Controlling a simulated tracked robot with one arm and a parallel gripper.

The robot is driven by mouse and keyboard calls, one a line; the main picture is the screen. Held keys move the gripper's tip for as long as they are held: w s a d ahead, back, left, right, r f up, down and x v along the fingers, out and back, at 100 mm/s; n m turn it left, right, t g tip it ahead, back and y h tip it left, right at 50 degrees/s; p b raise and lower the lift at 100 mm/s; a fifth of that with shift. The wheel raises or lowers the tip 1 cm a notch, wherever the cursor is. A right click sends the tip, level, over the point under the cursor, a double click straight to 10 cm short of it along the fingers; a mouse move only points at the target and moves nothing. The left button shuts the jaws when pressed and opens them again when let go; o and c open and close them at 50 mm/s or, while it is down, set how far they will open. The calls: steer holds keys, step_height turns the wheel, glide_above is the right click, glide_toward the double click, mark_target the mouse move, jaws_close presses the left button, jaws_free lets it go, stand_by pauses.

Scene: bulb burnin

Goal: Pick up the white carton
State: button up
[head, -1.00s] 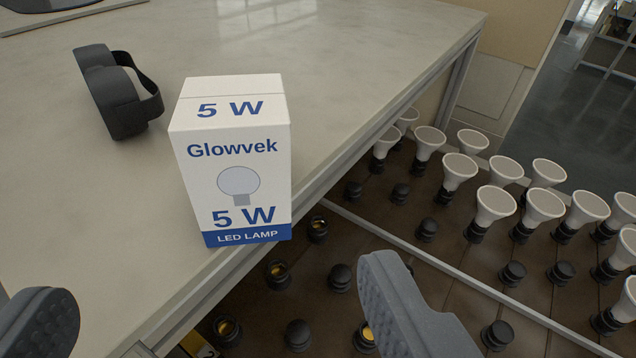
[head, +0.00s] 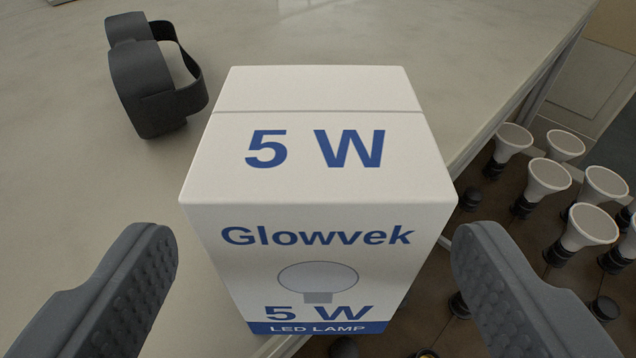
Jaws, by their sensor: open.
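The white carton (head: 320,185) stands upright near the edge of the pale worktop, with blue "5 W", "Glowvek" and "LED LAMP" print. Its top and front face show. My gripper (head: 312,245) is open, one dark ridged finger to the left of the carton and one to the right. The carton is seen between the fingers, with a gap on each side; neither finger visibly touches it.
A dark grey strapped object (head: 150,85) lies on the worktop (head: 330,35) behind and left of the carton. Beyond the right edge, lower down, is a rack with several white reflector bulbs (head: 548,178) and dark sockets.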

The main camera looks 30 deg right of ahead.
steer(key=shift+p+x, duration=1)
steer(key=shift+x, duration=1.35)
steer(key=c, duration=1.2)
steer(key=shift+r, duration=0.2)
